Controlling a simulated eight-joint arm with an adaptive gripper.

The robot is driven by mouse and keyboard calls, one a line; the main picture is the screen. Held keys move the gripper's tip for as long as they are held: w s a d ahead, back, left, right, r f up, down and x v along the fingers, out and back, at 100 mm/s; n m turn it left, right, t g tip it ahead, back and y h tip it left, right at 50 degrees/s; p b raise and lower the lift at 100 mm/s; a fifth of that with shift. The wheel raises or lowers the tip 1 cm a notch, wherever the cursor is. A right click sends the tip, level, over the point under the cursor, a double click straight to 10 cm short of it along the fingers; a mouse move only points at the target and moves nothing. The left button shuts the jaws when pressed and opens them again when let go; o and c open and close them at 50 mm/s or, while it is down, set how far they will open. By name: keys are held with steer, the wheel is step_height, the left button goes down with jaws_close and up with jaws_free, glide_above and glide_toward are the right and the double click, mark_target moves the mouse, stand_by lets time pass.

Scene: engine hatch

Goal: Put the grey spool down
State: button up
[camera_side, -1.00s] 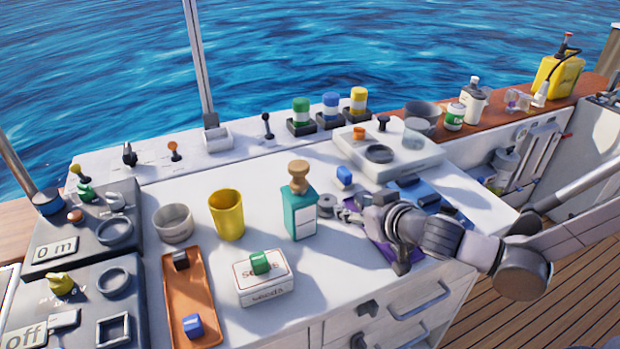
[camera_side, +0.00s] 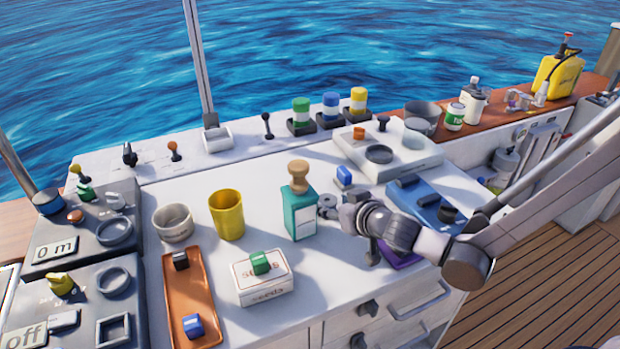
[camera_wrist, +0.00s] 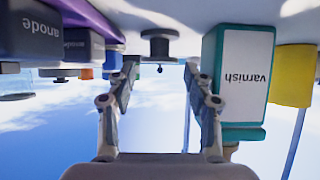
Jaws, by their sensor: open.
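The grey spool (camera_side: 327,204) stands on the white worktop, just right of the teal varnish bottle (camera_side: 300,215). My gripper (camera_side: 343,210) is right beside it in the side view, its fingers small and partly hidden by my wrist. The wrist view is upside down, with the worktop along the top. There the dark spool (camera_wrist: 159,46) stands on the worktop, beyond my open fingertips (camera_wrist: 160,75). The space between the fingers is empty. Whether a fingertip still touches the spool cannot be told.
The varnish bottle (camera_wrist: 240,80) is close to one finger. Dark anode blocks (camera_wrist: 82,48) and a purple item (camera_wrist: 85,15) are on the other side. A seeds box (camera_side: 264,280) and yellow cup (camera_side: 227,214) stand left.

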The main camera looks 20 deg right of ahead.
mark_target(328, 202)
steer(key=shift+x, duration=1.85)
steer(key=c, duration=0.9)
